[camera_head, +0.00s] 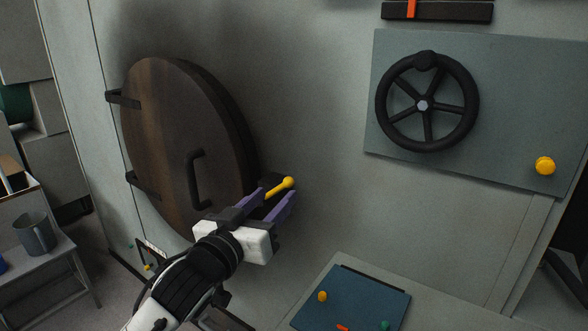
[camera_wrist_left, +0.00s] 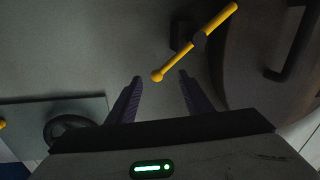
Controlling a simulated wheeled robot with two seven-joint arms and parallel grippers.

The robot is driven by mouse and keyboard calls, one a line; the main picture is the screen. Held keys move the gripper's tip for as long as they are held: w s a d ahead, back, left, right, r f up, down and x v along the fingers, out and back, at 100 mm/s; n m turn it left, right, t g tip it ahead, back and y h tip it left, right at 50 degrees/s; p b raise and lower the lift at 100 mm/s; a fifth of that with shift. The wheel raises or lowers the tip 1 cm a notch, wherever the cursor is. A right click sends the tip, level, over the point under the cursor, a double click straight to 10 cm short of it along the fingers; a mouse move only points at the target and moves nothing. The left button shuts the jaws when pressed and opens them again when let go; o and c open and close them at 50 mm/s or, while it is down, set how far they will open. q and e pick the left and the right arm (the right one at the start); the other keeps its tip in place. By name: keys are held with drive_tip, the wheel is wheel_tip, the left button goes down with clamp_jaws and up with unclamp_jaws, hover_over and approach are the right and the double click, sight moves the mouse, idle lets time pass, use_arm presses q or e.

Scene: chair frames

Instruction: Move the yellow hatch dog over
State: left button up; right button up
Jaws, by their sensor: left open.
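The yellow hatch dog (camera_head: 281,187) is a short lever with a ball end, on a dark mount at the lower right edge of the round dark hatch (camera_head: 172,130). In the left wrist view the yellow hatch dog (camera_wrist_left: 207,39) lies slanted, its ball end just beyond the gap between the fingertips. My left gripper (camera_head: 279,201) has purple fingers, is open, and is close to the lever. The fingers (camera_wrist_left: 160,80) look apart from it in the wrist view. My right gripper is not in view.
A black handwheel (camera_head: 427,102) and a yellow knob (camera_head: 545,166) are on a panel at the right. A blue-grey panel (camera_head: 352,300) with small knobs is below. The hatch handle (camera_head: 195,180) sticks out. A grey mug (camera_head: 35,235) stands on a table at the left.

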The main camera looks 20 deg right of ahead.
use_arm(q)
drive_tip(key=shift+w+d+r, duration=0.4)
drive_tip(key=shift+d, duration=0.05)
drive_tip(key=shift+x, duration=4.65)
drive_tip(key=shift+f, duration=0.2)
clamp_jaws()
